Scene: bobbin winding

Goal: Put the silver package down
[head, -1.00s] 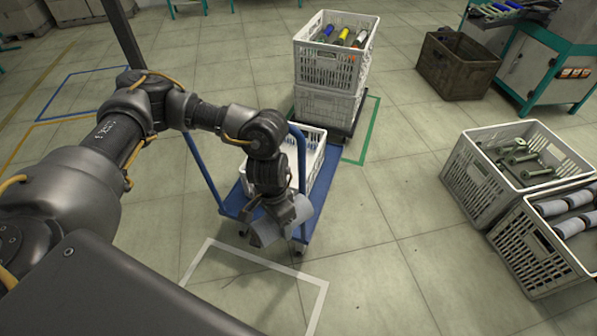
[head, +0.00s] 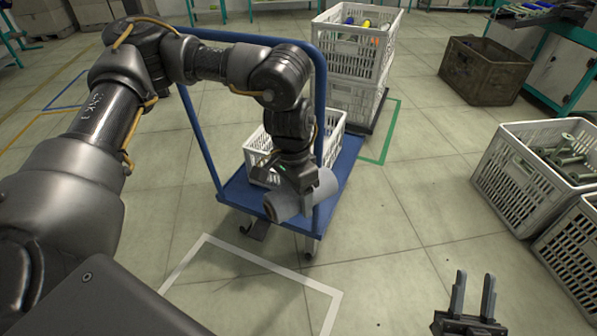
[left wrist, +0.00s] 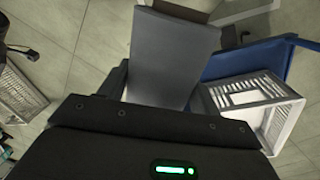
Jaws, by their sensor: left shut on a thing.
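My left gripper (head: 304,186) is shut on the silver package (head: 325,185), a smooth grey piece that sticks out on both sides of the fingers. In the head view it is held at the near end of the blue trolley (head: 240,192), in front of the white crate on it (head: 256,168). In the left wrist view the package (left wrist: 172,55) is a grey slab reaching away from the gripper, with the trolley (left wrist: 245,58) and crate (left wrist: 285,120) to its right. The fingertips are partly hidden. My right gripper (head: 473,293) is open and empty at the lower right.
Stacked white crates (head: 345,62) with bobbins stand behind the trolley. A brown bin (head: 487,72) and more white crates (head: 520,195) stand at the right. The trolley's blue handle (head: 318,110) rises close to the left arm. A white floor outline (head: 255,258) in front encloses bare floor.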

